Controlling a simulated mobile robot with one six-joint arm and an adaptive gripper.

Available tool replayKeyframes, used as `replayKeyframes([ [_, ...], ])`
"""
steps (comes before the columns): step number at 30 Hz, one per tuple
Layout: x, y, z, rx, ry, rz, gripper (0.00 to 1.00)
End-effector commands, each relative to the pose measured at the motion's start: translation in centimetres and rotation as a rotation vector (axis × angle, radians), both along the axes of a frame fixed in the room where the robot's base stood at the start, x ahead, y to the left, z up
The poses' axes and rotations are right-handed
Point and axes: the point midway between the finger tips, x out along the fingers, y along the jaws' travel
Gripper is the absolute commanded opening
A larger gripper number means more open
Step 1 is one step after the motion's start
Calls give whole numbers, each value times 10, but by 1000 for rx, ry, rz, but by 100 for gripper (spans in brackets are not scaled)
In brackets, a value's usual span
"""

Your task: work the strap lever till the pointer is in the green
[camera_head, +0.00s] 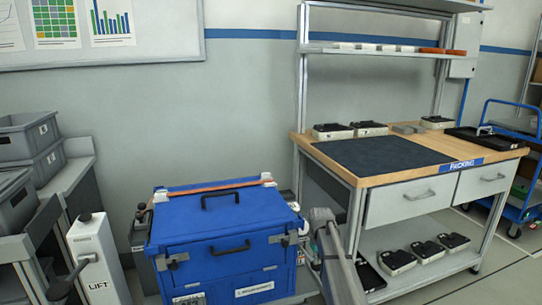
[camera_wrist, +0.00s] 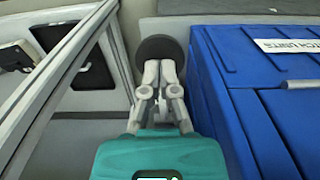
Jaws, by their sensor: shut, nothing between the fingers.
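A blue case (camera_head: 190,228) with dark handles stands in front of me, and an orange strap (camera_head: 215,187) runs across its top at the back. The case's blue side also shows at the right of the wrist view (camera_wrist: 225,80). My gripper (camera_wrist: 160,68) is shut and empty, low beside the case's right side. A dark round knob-like part (camera_wrist: 158,47) lies just beyond the fingertips; I cannot tell whether they touch it or whether it belongs to the strap lever. I cannot make out the pointer or a green zone in either view.
A packing bench (camera_head: 440,157) with a dark mat stands at the right, its frame close to my gripper's left in the wrist view (camera_wrist: 62,75). A lift post (camera_head: 95,260) and grey bins (camera_head: 30,137) stand at the left. A blue cart (camera_head: 510,160) is at the far right.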

Motion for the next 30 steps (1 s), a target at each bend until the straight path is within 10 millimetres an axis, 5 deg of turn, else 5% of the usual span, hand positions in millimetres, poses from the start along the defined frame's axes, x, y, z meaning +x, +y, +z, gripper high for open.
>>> replayKeyframes([
  [30, -4, -1, -15, 0, 0, 0, 0],
])
